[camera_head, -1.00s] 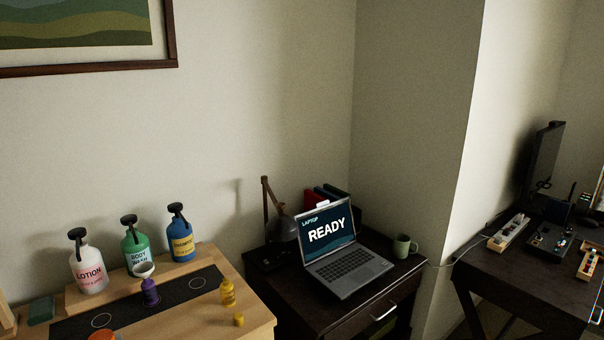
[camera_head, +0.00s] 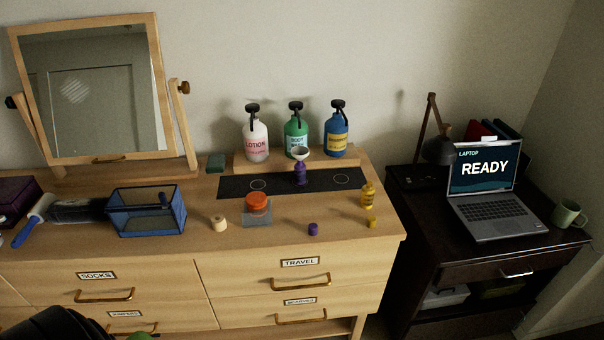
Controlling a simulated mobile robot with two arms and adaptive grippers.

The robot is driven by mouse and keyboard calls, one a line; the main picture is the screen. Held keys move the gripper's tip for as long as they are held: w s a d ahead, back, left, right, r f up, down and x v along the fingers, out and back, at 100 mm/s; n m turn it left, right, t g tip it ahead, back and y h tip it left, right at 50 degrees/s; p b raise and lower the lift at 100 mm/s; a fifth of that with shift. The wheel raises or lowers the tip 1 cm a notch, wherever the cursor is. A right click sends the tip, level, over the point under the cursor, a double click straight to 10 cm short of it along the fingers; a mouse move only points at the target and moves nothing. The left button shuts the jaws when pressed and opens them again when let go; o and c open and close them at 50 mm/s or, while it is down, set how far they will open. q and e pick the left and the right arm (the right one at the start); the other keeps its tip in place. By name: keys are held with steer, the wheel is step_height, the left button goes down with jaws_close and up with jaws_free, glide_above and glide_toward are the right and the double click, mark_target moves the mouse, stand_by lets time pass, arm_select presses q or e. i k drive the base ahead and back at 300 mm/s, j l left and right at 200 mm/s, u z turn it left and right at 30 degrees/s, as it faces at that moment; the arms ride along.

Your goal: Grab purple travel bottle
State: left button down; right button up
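The small purple travel bottle (camera_head: 300,175) stands upright on the dark mat (camera_head: 328,183) on the wooden dresser, in front of the green body wash pump bottle (camera_head: 294,133). A white funnel (camera_head: 300,152) sits in its top. A small purple cap (camera_head: 313,229) lies on the dresser top in front of the mat. Neither of my grippers is in view. A dark rounded shape shows at the bottom left edge, and I cannot tell what it is.
White lotion (camera_head: 256,140) and blue (camera_head: 337,136) pump bottles stand behind on a wooden riser. A yellow bottle (camera_head: 367,194), an orange item (camera_head: 257,202), a tan roll (camera_head: 219,223) and a blue mesh basket (camera_head: 147,214) are nearby. A mirror (camera_head: 95,90) stands left; a laptop (camera_head: 485,190) is right.

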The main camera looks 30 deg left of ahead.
mark_target(299, 167)
steer(key=i+l, duration=0.9)
steer(key=l+u, duration=0.1)
steer(key=u, duration=0.35)
steer(key=i+l+u, duration=0.1)
steer(key=u, duration=0.35)
steer(key=l+u, duration=0.15)
steer(key=u, duration=0.3)
steer(key=l+u, duration=0.15)
steer(key=u, duration=0.3)
steer(key=i, duration=0.05)
